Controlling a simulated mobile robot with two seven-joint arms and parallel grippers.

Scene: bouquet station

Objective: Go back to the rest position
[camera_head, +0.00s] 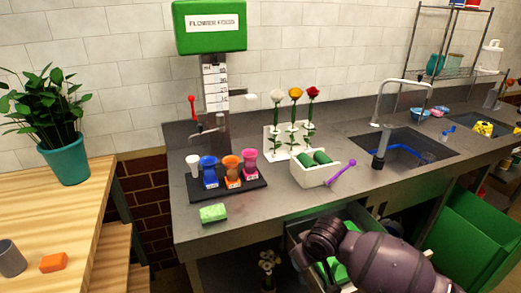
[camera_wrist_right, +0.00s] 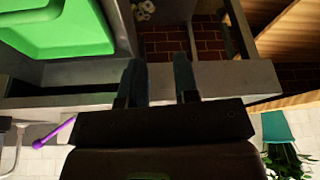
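My right arm reaches in from the lower right in the head view and hangs over an open drawer (camera_head: 292,236) under the counter. In the right wrist view my right gripper (camera_wrist_right: 158,64) has its two fingers apart with nothing held between them. In the head view its fingers are hard to make out behind the wrist. A green tray (camera_wrist_right: 60,25) in the drawer lies to the left of the fingers in the wrist view. My left gripper is not in view.
The counter (camera_head: 262,208) holds a dark rack (camera_head: 258,189) of coloured cups, a green sponge (camera_head: 213,213), a white caddy (camera_head: 312,174), a purple-handled tool (camera_head: 341,172) and three flowers in a stand (camera_head: 272,145). A large green bin (camera_head: 468,245) stands at right, and a potted plant (camera_head: 66,158) at left.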

